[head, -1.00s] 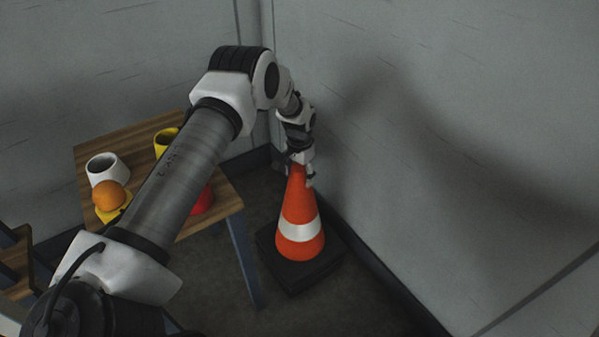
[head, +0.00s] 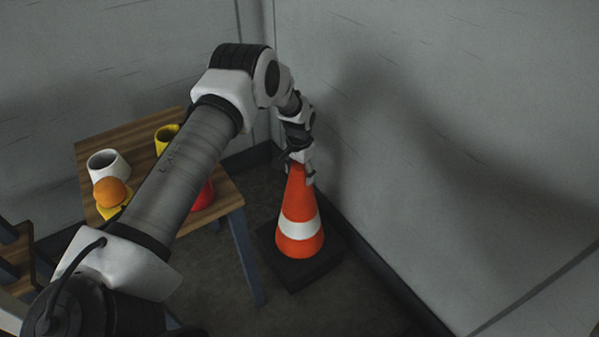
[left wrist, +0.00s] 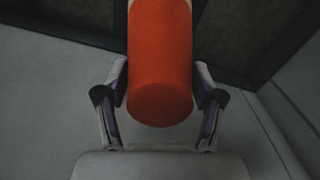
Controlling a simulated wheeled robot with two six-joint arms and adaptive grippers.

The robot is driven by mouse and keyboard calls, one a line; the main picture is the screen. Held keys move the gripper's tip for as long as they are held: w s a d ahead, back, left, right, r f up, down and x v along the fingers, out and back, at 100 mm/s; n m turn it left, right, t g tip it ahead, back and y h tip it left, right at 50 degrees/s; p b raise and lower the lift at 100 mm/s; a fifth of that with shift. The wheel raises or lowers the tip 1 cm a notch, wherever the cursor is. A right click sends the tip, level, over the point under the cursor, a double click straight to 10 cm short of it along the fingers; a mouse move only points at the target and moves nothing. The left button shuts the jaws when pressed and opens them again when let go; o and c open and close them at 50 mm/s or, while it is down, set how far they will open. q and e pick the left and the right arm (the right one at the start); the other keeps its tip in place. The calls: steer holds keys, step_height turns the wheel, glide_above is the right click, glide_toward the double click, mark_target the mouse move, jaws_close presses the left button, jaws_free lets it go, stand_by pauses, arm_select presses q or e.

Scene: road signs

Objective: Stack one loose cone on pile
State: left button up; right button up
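An orange traffic cone (head: 299,206) with a white band stands upright on a thick dark square base (head: 325,262) in the corner by the wall. I cannot tell whether the base is one layer or several. My left gripper (head: 302,172) is at the cone's top, pointing down. In the left wrist view, the orange cone top (left wrist: 160,75) sits between the two fingers (left wrist: 160,68), whose tips appear to meet its sides. The cone's base and white band are mostly cut off there. My right gripper is not in view, and no other separate cone shows.
A wooden table (head: 228,192) stands left of the cone. It holds a white cup (head: 108,166), an orange ball (head: 110,192), and yellow and red items partly behind my arm. Grey walls close in behind and right of the cone. Some dark floor is free in front.

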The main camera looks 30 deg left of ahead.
arm_select(q)
steer(key=o, duration=0.4)
steer(key=shift+r, duration=0.1)
steer(key=shift+o, duration=0.2)
step_height(320, 180, up, 12)
steer(key=shift+f, duration=0.1)
stand_by(0.3)
